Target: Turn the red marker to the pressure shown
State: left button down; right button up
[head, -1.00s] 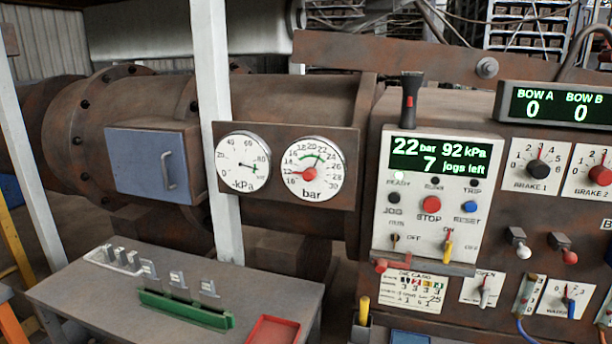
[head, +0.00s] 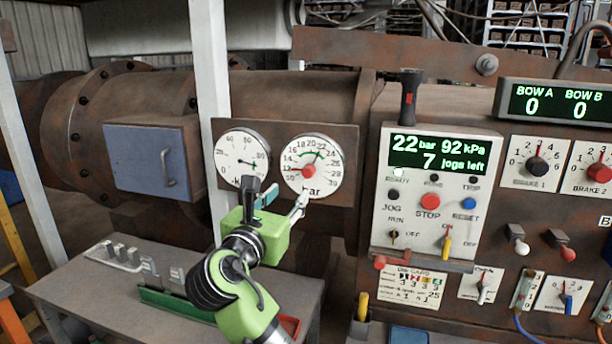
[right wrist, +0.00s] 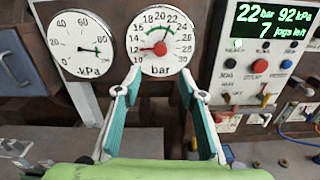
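The bar gauge (head: 311,168) is a round white dial on a rusty plate. A thin dark needle points up and right, near 22. The display (head: 441,155) reads 22 bar, 92 kPa and 7 jogs left. My right gripper (head: 275,194) is open and empty, just below and in front of the gauge. In the right wrist view its fingers (right wrist: 160,80) stand apart below the red marker (right wrist: 159,48), not touching it. My left gripper is not in view.
The kPa gauge (head: 242,158) sits directly left of the bar gauge. A white post (head: 207,95) stands left of the plate. The control box (head: 425,220) with buttons and switches is at the right. A grey table (head: 75,285) with a green rack lies below.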

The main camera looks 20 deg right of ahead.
aim_at(307, 175)
jog(key=p+x, duration=0.4)
jog(key=x, duration=0.8)
jog(key=shift+d, duration=0.15)
jog(key=shift+w+d+f, duration=0.1)
jog(key=shift+w+d, duration=0.2)
jog(key=shift+w, duration=0.25)
grip_shut()
